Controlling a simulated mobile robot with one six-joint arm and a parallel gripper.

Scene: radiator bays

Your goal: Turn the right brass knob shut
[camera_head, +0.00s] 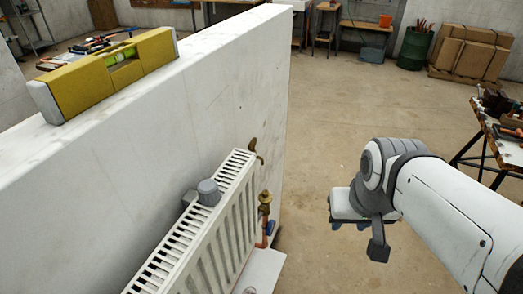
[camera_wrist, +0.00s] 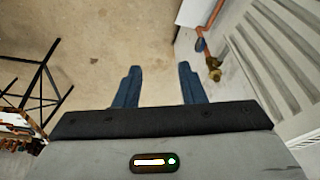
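A brass valve also shows in the wrist view (camera_wrist: 213,70), to the right of my fingers. My gripper (camera_head: 349,226) is to the right of the radiator, apart from the brass parts. In the wrist view its two blue fingers (camera_wrist: 160,67) are spread with nothing between them. I cannot tell how far the knob is turned.
A yellow level (camera_head: 112,75) lies on the white wall (camera_head: 225,85). A workbench with tools (camera_head: 503,130) stands at the right. The floor between the wall and bench is clear.

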